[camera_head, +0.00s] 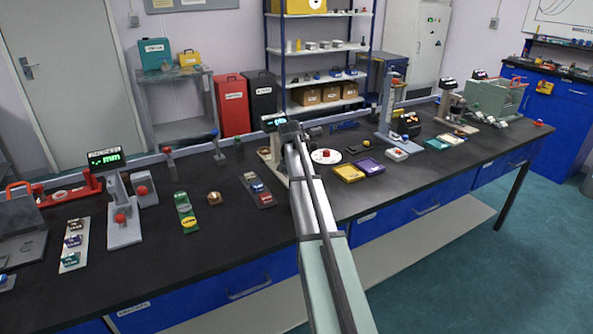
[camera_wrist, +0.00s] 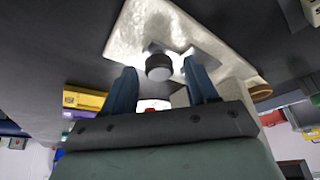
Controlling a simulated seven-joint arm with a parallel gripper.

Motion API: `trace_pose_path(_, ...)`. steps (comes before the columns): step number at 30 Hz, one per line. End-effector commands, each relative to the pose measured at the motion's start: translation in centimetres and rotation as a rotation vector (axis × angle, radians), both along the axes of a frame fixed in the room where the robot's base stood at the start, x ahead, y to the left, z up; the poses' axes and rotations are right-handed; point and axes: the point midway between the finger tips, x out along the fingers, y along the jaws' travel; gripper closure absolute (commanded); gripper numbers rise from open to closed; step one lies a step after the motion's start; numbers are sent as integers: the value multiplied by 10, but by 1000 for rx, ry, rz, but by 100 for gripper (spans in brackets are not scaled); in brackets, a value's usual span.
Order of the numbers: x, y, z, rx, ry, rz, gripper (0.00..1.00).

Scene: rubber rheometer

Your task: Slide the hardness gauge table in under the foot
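A cream bench gauge with a small lit display (camera_head: 275,122) stands mid-bench in the head view; I take it for the hardness gauge. My arm covers much of its front and right side. In the wrist view its cream base (camera_wrist: 138,40) fills the upper middle, with a dark round knob-like part (camera_wrist: 159,67) on a grey plate. I cannot tell whether this part is the table or the foot. My gripper (camera_wrist: 161,80) is open, its two blue fingers on either side of the dark part, with visible gaps. In the head view the fingers are hidden.
A white disc with a red centre (camera_head: 326,156) lies right of my arm, beside yellow and purple trays (camera_head: 349,172). A grey strip with small samples (camera_head: 258,189) lies left of the gauge. A grey rail (camera_head: 185,152) runs along the bench's back. Bare black bench shows front left.

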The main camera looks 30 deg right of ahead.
Motion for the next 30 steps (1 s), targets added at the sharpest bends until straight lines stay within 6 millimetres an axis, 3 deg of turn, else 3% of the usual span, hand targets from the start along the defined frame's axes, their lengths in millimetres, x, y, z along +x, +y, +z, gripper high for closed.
trace_pose_path(2, 0, 0, 0, 0, 0, 0, 50)
trace_pose_path(18, 0, 0, 0, 0, 0, 0, 100)
trace_pose_path(26, 0, 0, 0, 1, -1, 0, 100)
trace_pose_path(30, 12, 0, 1, 0, 0, 1, 100)
